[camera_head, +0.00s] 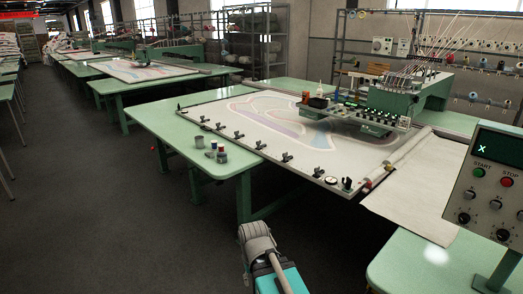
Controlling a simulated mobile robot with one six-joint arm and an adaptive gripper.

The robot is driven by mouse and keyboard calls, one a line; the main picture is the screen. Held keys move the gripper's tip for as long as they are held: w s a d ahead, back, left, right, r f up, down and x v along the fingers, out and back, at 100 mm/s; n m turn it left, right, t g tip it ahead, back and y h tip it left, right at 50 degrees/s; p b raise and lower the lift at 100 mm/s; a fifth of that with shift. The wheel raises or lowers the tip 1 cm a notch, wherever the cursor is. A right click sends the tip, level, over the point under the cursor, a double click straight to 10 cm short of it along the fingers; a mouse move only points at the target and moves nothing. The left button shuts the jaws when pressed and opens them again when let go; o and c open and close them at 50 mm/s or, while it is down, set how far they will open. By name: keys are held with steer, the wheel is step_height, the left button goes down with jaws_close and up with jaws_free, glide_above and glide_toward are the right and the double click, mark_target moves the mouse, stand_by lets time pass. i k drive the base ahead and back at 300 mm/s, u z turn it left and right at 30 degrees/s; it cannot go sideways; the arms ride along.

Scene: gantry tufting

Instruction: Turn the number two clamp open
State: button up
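A row of several small black clamps (238,135) runs along the near edge of the white stretched fabric frame (300,150) on the green table. No number labels are readable at this size, so I cannot tell which clamp is number two or whether any clamp is open or closed. Part of my arm shows at the bottom middle, in grey and teal, well below the clamps. My gripper is not visible in this view.
Small jars (218,151) stand on the table's left corner. A tufting head (390,100) sits over the fabric's back right. A control panel (490,185) with a green X display, START and STOP buttons stands at the right.

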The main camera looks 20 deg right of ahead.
mark_target(284, 155)
steer(key=u, duration=0.15)
steer(key=i, duration=1.6)
steer(key=z, duration=0.75)
steer(key=i, duration=0.5)
steer(key=z, duration=0.3)
steer(key=k, duration=0.9)
steer(key=z, duration=0.2)
steer(key=i, duration=0.4)
steer(key=u, duration=0.05)
